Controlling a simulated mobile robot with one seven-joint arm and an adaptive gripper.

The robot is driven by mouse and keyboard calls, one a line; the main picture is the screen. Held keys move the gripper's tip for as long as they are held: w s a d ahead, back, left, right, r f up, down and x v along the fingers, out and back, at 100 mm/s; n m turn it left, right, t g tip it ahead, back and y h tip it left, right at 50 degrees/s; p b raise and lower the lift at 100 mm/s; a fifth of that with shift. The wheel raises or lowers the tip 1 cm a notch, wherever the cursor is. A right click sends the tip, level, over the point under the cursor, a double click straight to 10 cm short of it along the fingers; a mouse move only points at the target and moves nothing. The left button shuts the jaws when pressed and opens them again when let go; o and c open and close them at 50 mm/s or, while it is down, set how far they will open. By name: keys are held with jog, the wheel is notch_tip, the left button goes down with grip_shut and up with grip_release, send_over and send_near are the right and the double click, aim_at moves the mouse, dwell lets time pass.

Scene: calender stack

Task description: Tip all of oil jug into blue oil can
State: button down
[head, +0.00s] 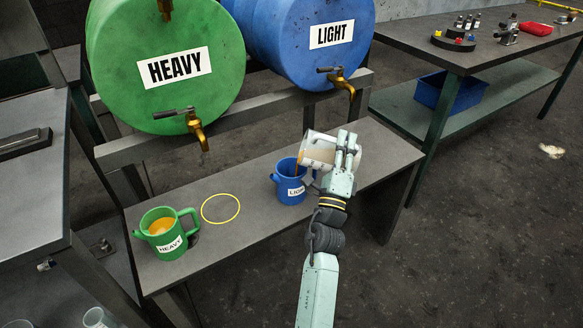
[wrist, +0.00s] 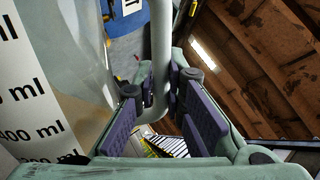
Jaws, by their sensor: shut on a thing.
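The oil jug (head: 317,150) is a clear-white measuring jug, tilted far over to the left above the blue oil can. My gripper (head: 346,150) is shut on the jug's handle. In the wrist view the handle (wrist: 161,60) stands between my finger pads (wrist: 160,100), and the jug's wall (wrist: 50,85) with ml marks fills the left. The blue oil can (head: 291,186), labelled LIGHT, stands upright on the bench. A brown stream of oil runs from the jug's lip into the can's open top. How much oil is left in the jug is hard to tell.
A green can (head: 163,232) labelled HEAVY, with amber oil inside, stands left on the bench (head: 235,238). A yellow ring (head: 220,208) marks bare bench between the cans. Green HEAVY (head: 165,60) and blue LIGHT (head: 305,40) drums with brass taps sit behind and above.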

jog(key=shift+a+r+n+t+y+b, duration=0.2)
jog(key=shift+a+r+n+y+b, duration=0.1)
jog(key=shift+a+r+n+y, duration=0.5)
jog(key=shift+a+r+n+t+y+b, duration=0.25)
jog(key=shift+a+n+y, duration=0.25)
jog(key=shift+n, duration=0.5)
dwell(1.4)
